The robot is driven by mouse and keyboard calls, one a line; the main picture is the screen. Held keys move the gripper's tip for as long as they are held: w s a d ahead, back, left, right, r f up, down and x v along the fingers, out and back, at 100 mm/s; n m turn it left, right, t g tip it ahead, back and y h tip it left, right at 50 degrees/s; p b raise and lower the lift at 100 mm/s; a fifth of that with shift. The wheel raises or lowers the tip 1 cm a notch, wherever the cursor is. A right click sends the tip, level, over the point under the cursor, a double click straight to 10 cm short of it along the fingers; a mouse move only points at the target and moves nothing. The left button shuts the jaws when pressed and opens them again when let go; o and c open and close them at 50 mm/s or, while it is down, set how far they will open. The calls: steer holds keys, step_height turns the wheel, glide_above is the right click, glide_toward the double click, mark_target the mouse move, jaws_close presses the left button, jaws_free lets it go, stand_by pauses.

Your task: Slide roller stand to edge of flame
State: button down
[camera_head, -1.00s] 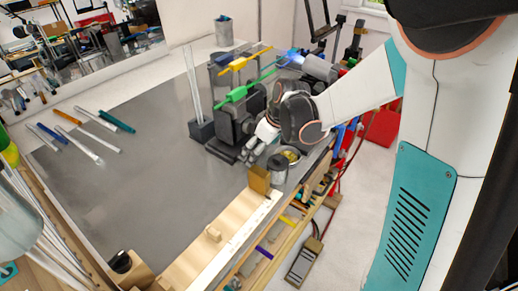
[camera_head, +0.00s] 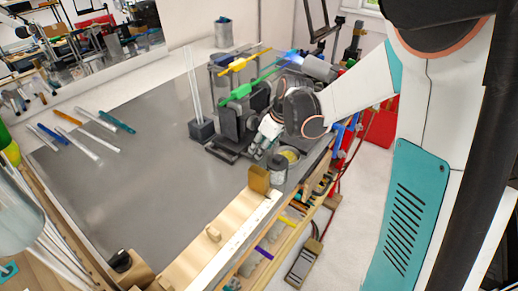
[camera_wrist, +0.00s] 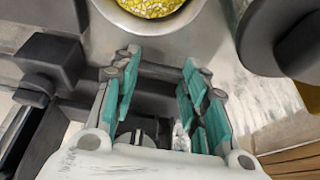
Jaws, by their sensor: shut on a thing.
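The roller stand (camera_head: 231,124) is a dark grey upright unit on a low base, in the middle of the bench in the head view. A green rod (camera_head: 240,91) lies across its top. The blue flame (camera_head: 291,54) glows beyond it, up and to the right, by a grey burner. My gripper (camera_head: 263,138) is low at the stand's near right side. In the wrist view my teal-padded gripper (camera_wrist: 160,82) closes around a dark part of the stand (camera_wrist: 155,100); the exact contact is partly hidden.
A dark block (camera_head: 202,131) holding upright clear tubes is left of the stand. Loose rods (camera_head: 78,144) lie far left. The bench's middle left is clear.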

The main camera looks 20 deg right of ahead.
steer(key=shift+w+d+f, duration=0.15)
steer(key=shift+w+d, duration=0.45)
steer(key=shift+d, duration=0.35)
steer(key=shift+s+a, duration=0.1)
steer(key=shift+a, duration=0.05)
steer(key=c, duration=1)
jaws_free()
steer(key=shift+o, duration=0.3)
steer(key=shift+o, duration=0.7)
steer(key=o, duration=0.7)
steer(key=shift+w+f, duration=0.15)
steer(key=shift+w, duration=0.15)
